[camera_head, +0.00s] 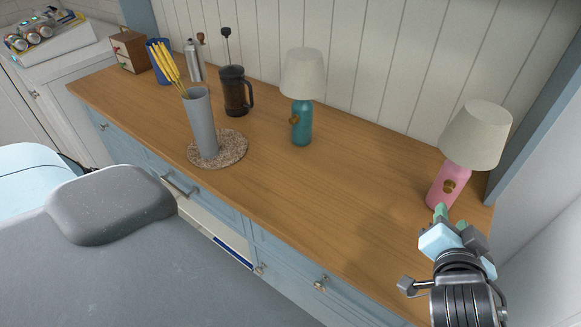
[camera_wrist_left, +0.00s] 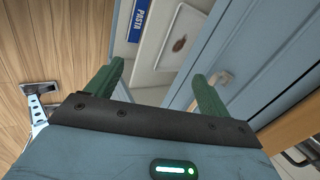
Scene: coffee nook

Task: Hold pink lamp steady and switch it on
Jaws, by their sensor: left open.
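The pink lamp (camera_head: 437,190) stands upright at the right end of the wooden counter. It has a cream shade (camera_head: 478,135) and a round brass-coloured knob (camera_head: 450,186) on the front of its base. My right gripper (camera_head: 450,216) is just in front of the lamp's lower base, with its green fingertips close to it. I cannot tell whether they touch, or how wide the jaws are. My left gripper (camera_wrist_left: 155,85) shows in the left wrist view with its green fingers wide apart and nothing between them, over an open drawer. I cannot tell whether the lamp is lit.
A teal lamp (camera_head: 302,127) stands mid-counter. A grey vase (camera_head: 201,125) with yellow stems stands on a round mat (camera_head: 234,148), near a French press (camera_head: 234,94). The counter (camera_head: 350,190) is clear between the lamps. The open drawer (camera_wrist_left: 165,75) holds a label reading PASTA.

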